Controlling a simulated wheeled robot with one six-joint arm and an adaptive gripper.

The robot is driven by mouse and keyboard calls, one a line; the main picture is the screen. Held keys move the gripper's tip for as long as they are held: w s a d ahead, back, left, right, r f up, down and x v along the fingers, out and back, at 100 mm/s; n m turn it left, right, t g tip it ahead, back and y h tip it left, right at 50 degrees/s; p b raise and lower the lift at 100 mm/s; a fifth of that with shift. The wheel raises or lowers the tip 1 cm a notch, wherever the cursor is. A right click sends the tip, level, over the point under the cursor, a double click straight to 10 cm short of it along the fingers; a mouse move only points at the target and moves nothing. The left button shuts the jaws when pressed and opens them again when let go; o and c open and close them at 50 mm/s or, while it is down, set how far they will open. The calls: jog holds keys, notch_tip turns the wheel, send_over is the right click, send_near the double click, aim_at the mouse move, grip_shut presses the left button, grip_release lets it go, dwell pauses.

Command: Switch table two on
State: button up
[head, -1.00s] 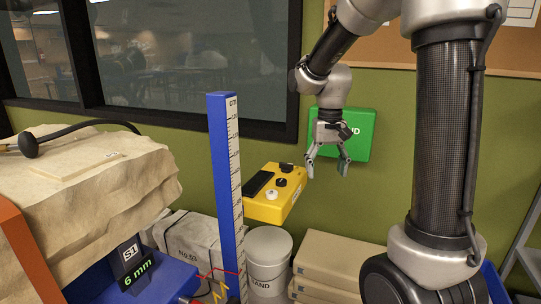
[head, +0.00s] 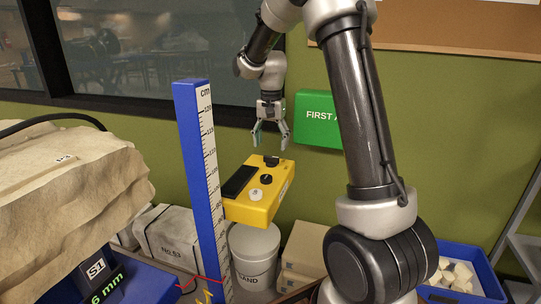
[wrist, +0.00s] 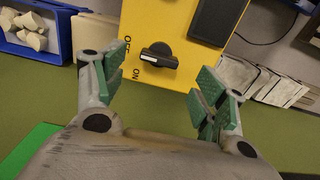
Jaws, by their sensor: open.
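A yellow control box (head: 256,207) carries a dark panel, a white knob (head: 255,194), a black knob (head: 266,179) and a black switch (head: 272,161) at its far end. In the wrist view a black rotary switch (wrist: 159,55) sits on the yellow face beside OFF and ON labels. Its white pointer mark faces left, toward the labels; I cannot tell which one it points to. My gripper (head: 270,142) is open and empty, above the far end of the box. In the wrist view its green-padded fingertips (wrist: 160,82) stand apart either side of the switch, not visibly touching it.
A blue centimetre-scale post (head: 203,190) stands left of the box. A rock block (head: 70,195) lies at the left. A white sand bucket (head: 254,262) is below the box. A green first-aid box (head: 318,118) is on the wall to the right.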

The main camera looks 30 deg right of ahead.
aim_at(271, 157)
notch_tip(271, 157, down, 5)
jog(key=shift+f, duration=0.15)
jog(key=shift+c, duration=0.2)
jog(key=c, duration=1)
